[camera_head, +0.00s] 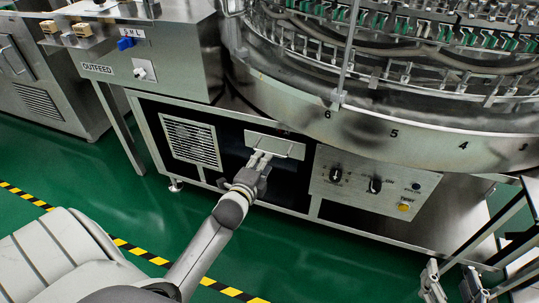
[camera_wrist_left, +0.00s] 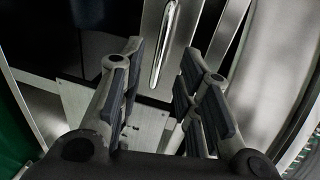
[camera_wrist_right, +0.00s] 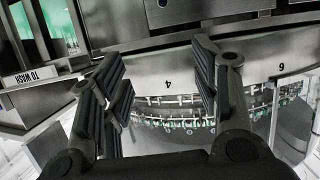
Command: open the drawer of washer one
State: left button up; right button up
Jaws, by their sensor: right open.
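The washer drawer has a small metal front (camera_head: 290,148) under the big round machine, between a vent grille and a control panel. In the left wrist view its front (camera_wrist_left: 178,62) carries a shiny bar handle (camera_wrist_left: 163,40). My left gripper (camera_head: 260,158) is at the drawer front. In the left wrist view its fingers are apart, with the handle showing between them; neither finger visibly grips it. In the head view the fingers hide part of the drawer. My right gripper (camera_head: 452,285) is open and empty at the lower right, away from the drawer.
The vent grille (camera_head: 192,142) is left of the drawer; the control panel (camera_head: 372,185) with knobs is to its right. The numbered round rim (camera_head: 350,128) overhangs above. Green floor (camera_head: 300,255) with a yellow-black stripe lies in front and is clear.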

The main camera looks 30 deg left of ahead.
pick_arm(q)
jog(key=shift+b+x, duration=0.95)
jog(key=shift+x, duration=2.3)
pick_arm(e)
notch_tip(320, 180, up, 9)
jog(key=w+a+t+y, duration=0.1)
jog(key=t, duration=0.4)
jog(key=shift+w+a+t+y, duration=0.15)
jog(key=shift+a+t+y, duration=0.15)
jog(key=shift+a+y, duration=0.1)
jog(key=shift+r, duration=0.1)
pick_arm(q)
grip_shut()
